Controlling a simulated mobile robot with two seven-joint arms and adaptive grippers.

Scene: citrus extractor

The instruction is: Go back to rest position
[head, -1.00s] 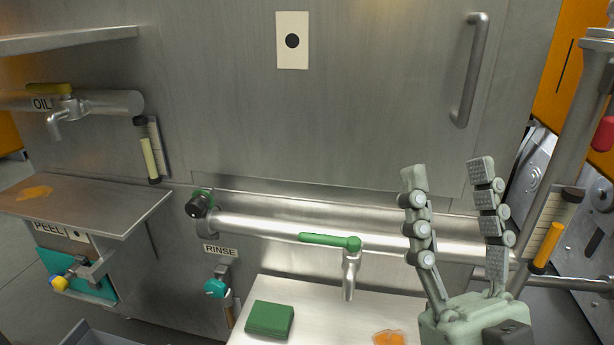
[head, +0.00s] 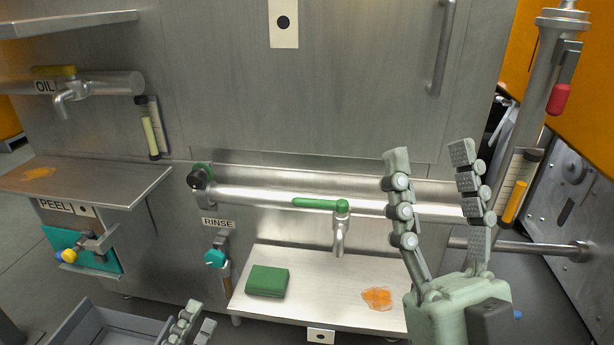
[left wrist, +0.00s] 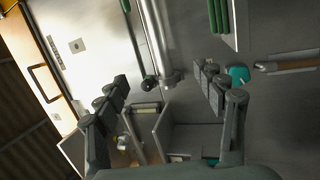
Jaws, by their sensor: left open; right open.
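My right gripper (head: 432,170) stands upright in the right half of the head view, with its two fingers apart and nothing between them. It appears in front of the steel pipe and the right end of the low shelf. My left gripper (head: 190,325) shows only its fingertips at the bottom edge of the head view. In the left wrist view, its two fingers (left wrist: 165,95) are spread wide with nothing held between them.
A low steel shelf (head: 310,310) holds a green pad (head: 267,281) and an orange spill (head: 377,298). A green-handled tap (head: 340,225) hangs above it. A grey bin (head: 100,325) stands at lower left. A red-handled part (head: 558,99) is at right.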

